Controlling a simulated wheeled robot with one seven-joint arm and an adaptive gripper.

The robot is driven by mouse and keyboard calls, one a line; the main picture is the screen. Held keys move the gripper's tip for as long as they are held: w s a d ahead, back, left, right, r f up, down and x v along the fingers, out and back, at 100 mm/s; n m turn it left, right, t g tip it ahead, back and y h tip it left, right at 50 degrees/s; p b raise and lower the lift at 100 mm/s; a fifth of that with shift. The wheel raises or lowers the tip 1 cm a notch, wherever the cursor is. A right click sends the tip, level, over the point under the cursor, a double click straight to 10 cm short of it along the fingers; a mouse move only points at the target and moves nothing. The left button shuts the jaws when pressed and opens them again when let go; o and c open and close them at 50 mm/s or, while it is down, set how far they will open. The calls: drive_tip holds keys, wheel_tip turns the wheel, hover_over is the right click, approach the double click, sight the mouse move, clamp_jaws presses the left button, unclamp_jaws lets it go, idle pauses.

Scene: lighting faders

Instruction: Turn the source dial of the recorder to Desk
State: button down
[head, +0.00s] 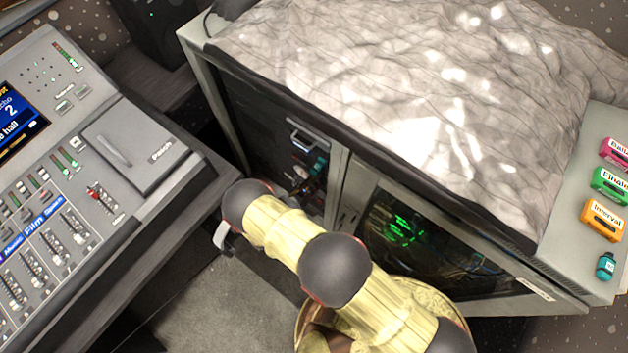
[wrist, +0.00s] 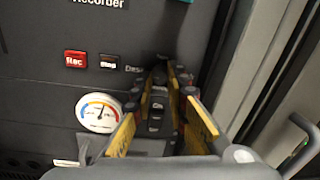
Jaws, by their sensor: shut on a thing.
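The recorder (wrist: 60,35) is a dark panel that fills the left of the wrist view, with its name cut off at the top. It carries a red Rec button (wrist: 75,60), a dark Stop button (wrist: 109,62) and a white round gauge (wrist: 98,112). My gripper (wrist: 163,78) reaches toward the panel, its yellow-padded fingers closed around the dark source dial (wrist: 160,76). The fingers hide most of the dial, so I cannot tell its pointer's direction. A "Desk" label (wrist: 133,68) shows just left of the fingertips. In the head view I cannot make out my gripper.
The head view shows a rack cabinet (head: 340,175) under a crumpled grey cloth (head: 400,80). A lighting desk (head: 60,160) stands at the left. Coloured tags (head: 610,185) lie at the right. In the wrist view a pale frame (wrist: 235,75) and handle (wrist: 300,140) stand close to my gripper's right.

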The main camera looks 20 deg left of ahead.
drive_tip(key=shift+n+b, duration=0.4)
drive_tip(key=shift+b, duration=0.05)
drive_tip(key=c, duration=1.8)
unclamp_jaws()
drive_tip(key=shift+o, duration=0.3)
drive_tip(key=shift+s, duration=0.1)
drive_tip(key=v, duration=0.7)
drive_tip(key=shift+s+a, duration=0.1)
drive_tip(key=shift+s, duration=0.15)
